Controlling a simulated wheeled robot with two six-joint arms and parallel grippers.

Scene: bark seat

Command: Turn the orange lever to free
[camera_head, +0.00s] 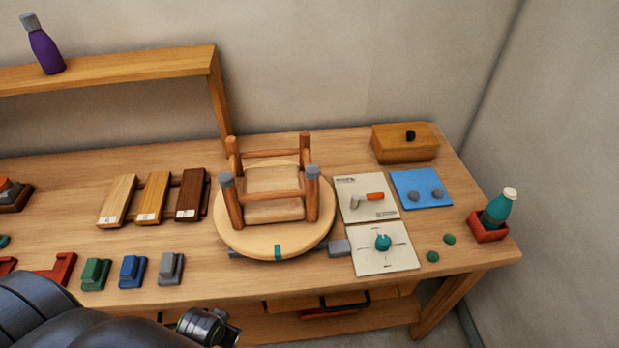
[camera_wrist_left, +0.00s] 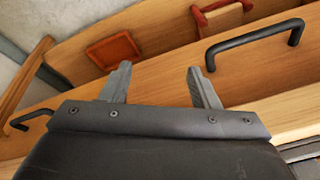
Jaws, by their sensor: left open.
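The orange lever (camera_head: 374,196) lies on a pale printed card or plate (camera_head: 369,211) right of the round turntable, in the head view. It points to the right from a grey pivot. The print on the plate is too small to read. My left arm comes in at the bottom left of the head view, well away from the lever; its fingers do not show clearly there. In the left wrist view my left gripper (camera_wrist_left: 160,85) is open and empty, in front of wooden drawers. My right gripper is in neither view.
An upturned small stool (camera_head: 273,207) stands on the round turntable (camera_head: 265,242). A plate with a teal knob (camera_head: 383,242) lies in front of the lever plate. A blue plate (camera_head: 421,188) lies right of it. A black drawer handle (camera_wrist_left: 253,42) shows in the wrist view.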

